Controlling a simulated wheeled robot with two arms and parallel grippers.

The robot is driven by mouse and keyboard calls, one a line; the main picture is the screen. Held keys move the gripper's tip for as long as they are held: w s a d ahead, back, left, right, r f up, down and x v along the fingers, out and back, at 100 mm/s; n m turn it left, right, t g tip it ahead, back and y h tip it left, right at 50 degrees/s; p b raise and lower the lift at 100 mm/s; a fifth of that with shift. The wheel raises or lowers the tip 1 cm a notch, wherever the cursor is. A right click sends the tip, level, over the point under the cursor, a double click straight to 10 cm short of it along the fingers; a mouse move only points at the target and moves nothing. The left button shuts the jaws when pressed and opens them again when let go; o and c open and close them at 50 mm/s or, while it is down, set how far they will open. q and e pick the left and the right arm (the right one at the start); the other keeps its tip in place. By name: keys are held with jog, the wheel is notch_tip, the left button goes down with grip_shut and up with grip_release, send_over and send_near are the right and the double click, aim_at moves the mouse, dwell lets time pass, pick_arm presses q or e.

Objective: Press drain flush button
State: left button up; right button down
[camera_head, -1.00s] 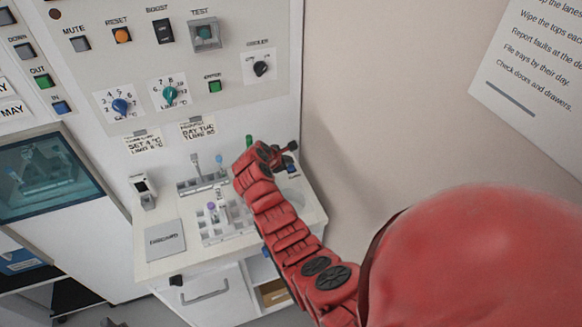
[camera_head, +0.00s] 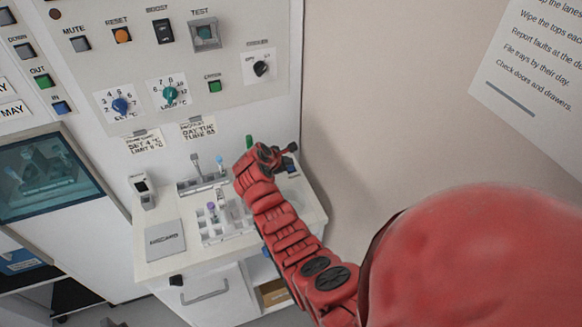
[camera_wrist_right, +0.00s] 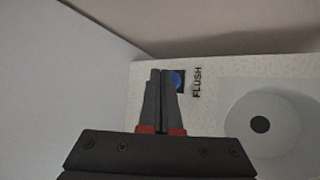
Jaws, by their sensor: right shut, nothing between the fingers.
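The flush button is a small blue button (camera_wrist_right: 177,80) on a dark square, beside the word FLUSH, in the right wrist view. My right gripper (camera_wrist_right: 160,74) is shut and empty. Its fingertips overlap the left side of the button in that view; I cannot tell whether they touch it. The drain basin (camera_wrist_right: 258,125), a pale round bowl with a dark hole, lies to the right of the button. In the head view my right gripper (camera_head: 290,149) is over the back right of the counter, near the dark button block (camera_head: 290,164). My left gripper is not in view.
The white counter (camera_head: 160,268) holds a tube rack (camera_head: 228,222), a DISCARD lid (camera_head: 165,240) and a small device (camera_head: 143,191). A green-topped tube (camera_head: 249,141) stands near my right wrist. The control panel wall rises behind, and a plain wall stands to the right.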

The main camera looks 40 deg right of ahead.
jog(key=shift+f, duration=0.6)
dwell(0.7)
jog(key=shift+r, duration=0.1)
jog(key=shift+r+p, duration=0.7)
jog(key=shift+r, duration=0.1)
notch_tip(320, 180, up, 5)
jog(key=p, duration=0.4)
dwell(0.5)
dwell(0.4)
